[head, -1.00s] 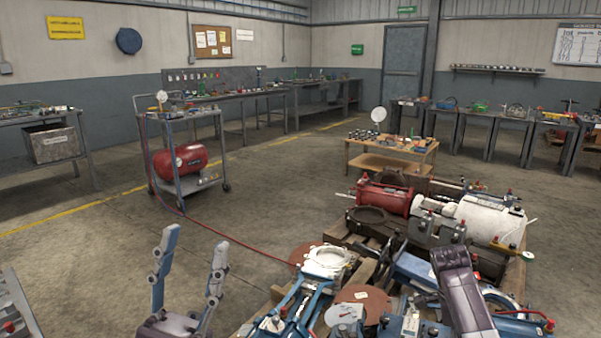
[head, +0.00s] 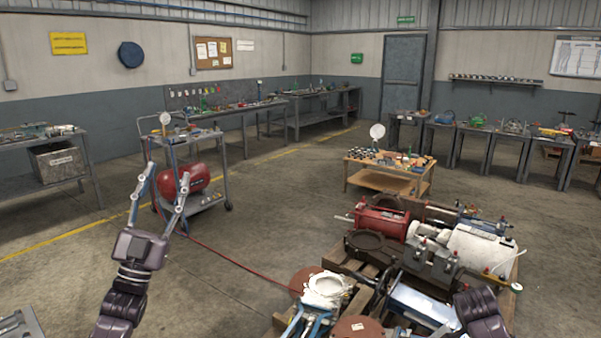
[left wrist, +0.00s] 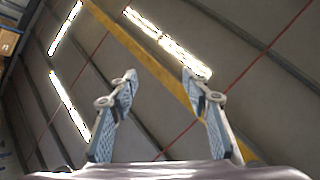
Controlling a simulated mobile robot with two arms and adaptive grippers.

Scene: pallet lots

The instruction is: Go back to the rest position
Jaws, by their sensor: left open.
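My left gripper (head: 174,171) stands raised at the left of the head view, with its fingers pointing up and spread apart. It is open and nothing is between the fingers. In the left wrist view the open fingers (left wrist: 159,78) point towards the ceiling with its beams and bright lights. In the head view the gripper overlaps the cart (head: 200,136) with the red compressor (head: 196,180) behind it.
A pallet loaded with machine parts, including a red cylinder (head: 382,221) and a white cylinder (head: 480,250), fills the lower right. A red hose (head: 240,265) runs over the floor to it. A low wooden table (head: 385,177) stands behind. The floor (head: 275,200) between is clear.

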